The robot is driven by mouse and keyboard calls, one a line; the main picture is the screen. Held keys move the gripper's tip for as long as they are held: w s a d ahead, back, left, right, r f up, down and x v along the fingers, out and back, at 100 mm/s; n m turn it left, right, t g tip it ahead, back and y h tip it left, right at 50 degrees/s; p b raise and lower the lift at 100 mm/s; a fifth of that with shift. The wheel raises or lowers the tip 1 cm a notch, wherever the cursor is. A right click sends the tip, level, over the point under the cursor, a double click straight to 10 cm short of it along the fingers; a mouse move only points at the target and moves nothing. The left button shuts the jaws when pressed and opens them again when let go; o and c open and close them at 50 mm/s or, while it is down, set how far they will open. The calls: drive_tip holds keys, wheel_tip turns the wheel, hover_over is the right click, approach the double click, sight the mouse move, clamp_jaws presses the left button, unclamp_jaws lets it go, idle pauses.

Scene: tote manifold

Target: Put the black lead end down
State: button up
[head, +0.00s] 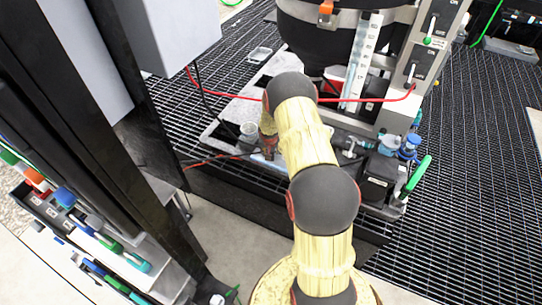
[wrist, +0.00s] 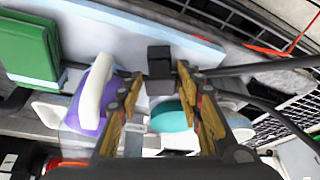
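In the wrist view my gripper (wrist: 160,74) has its two yellow-and-black fingers apart, pointing at a pale blue-white edged surface (wrist: 210,50). A small black block (wrist: 160,62), which looks like the black lead end, shows between the fingertips. A black cable (wrist: 265,66) runs off to the right from beside the right finger. Whether the fingers touch the block is not clear. In the head view my gripper (head: 268,148) is low over the grated platform, partly hidden by my arm, and the lead end cannot be made out there.
A green block (wrist: 30,50), a purple-and-white item (wrist: 95,90) and a teal rounded item (wrist: 170,116) lie close to the fingers. In the head view a red lead (head: 230,93) crosses behind my arm. A grey cup (head: 248,132) stands left of my gripper. A dark rack post (head: 125,120) stands at left.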

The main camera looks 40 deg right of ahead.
clamp_jaws()
drive_tip(key=shift+r, duration=0.1)
idle(0.5)
